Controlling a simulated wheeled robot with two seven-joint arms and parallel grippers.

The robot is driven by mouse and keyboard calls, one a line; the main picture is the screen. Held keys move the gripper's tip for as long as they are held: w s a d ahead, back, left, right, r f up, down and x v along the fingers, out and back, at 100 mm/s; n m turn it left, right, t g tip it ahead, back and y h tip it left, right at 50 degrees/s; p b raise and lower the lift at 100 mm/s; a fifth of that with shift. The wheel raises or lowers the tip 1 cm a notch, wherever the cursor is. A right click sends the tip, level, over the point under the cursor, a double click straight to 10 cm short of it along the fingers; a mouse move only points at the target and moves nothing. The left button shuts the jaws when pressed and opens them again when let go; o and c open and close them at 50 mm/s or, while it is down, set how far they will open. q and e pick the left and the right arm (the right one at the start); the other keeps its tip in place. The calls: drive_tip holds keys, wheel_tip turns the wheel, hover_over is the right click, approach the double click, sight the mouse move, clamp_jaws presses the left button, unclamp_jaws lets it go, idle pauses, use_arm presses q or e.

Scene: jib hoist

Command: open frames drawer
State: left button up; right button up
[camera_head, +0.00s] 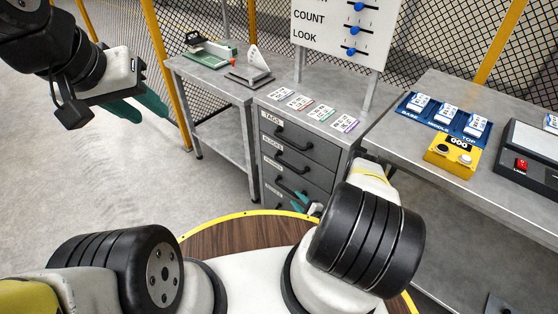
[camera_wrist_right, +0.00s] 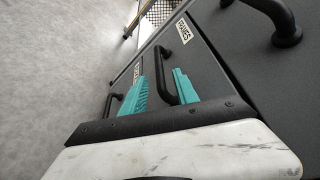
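The frames drawer (camera_wrist_right: 200,65) is a dark grey drawer front with a white FRAMES label (camera_wrist_right: 181,30) and a black bar handle (camera_wrist_right: 161,75). It looks closed. In the head view its handle (camera_head: 290,190) is low on the grey drawer cabinet (camera_head: 328,152). My right gripper (camera_wrist_right: 160,90) is open, with one teal finger on each side of this handle in the wrist view. Gaps show, and I cannot tell whether either finger touches it. In the head view my right gripper (camera_head: 304,202) is partly hidden by its arm. My left gripper (camera_head: 137,107) is open and empty, upper left.
Another drawer handle (camera_wrist_right: 287,22) is above, and a lower one (camera_wrist_right: 112,103) is beside the left finger. Cards lie on the cabinet top. A bench (camera_head: 480,200) with a blue tray (camera_head: 432,117) and yellow box (camera_head: 455,157) stands right. Floor (camera_head: 110,180) at left is clear.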

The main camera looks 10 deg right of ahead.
sight(289, 191)
drive_tip(key=x, duration=0.8)
drive_tip(key=shift+w+d+f, duration=0.1)
drive_tip(key=shift+f, duration=0.05)
clamp_jaws()
idle(1.2)
